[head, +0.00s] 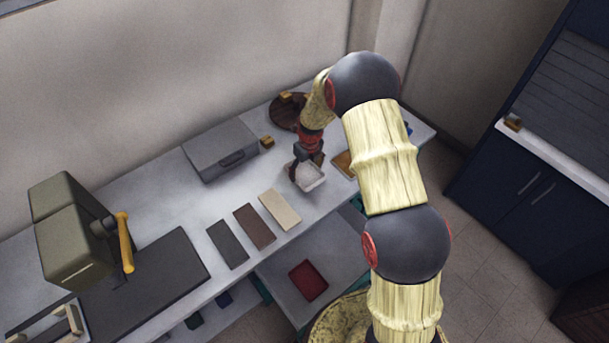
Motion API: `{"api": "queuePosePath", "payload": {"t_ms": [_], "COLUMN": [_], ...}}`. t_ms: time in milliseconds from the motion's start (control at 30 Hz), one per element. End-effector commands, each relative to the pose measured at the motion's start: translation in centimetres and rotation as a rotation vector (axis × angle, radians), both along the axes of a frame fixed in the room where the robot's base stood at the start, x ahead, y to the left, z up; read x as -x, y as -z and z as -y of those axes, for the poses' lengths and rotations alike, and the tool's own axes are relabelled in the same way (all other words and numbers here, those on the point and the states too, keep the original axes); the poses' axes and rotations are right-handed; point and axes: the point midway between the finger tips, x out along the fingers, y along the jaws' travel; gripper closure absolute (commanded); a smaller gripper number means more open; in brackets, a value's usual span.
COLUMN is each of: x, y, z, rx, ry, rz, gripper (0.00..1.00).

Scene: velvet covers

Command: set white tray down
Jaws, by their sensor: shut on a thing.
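The white tray (311,184) is a small square tray with raised walls, in the head view right of the middle of the white worktop. My gripper (305,168) reaches down over its back left side and is shut on it. The gripper covers part of the tray's back edge. I cannot tell whether the tray touches the worktop or is held a little above it.
Three flat rectangles, dark grey (228,244), brown (255,227) and cream (280,209), lie left of the tray. A grey case (221,151) and a round brown board (287,112) are behind. A red tray (308,280) lies on a lower shelf.

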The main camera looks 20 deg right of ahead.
Motion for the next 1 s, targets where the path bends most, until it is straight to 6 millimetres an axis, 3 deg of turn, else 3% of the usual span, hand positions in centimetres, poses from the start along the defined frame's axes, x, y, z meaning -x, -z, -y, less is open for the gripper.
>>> {"api": "queuePosePath", "payload": {"t_ms": [167, 367, 733, 767, 1000], "x": [-0.7, -0.6, -0.6, -0.6, -0.6], "y": [1.0, 3.6, 4.0, 4.0, 4.0], "z": [0.0, 0.0, 0.0, 0.0, 0.0], "rx": [0.000, 0.000, 0.000, 0.000, 0.000], "ry": [0.000, 0.000, 0.000, 0.000, 0.000], "rz": [-0.001, 0.000, 0.000, 0.000, 0.000], "gripper": [0.51, 0.51, 0.51, 0.24, 0.10]}}
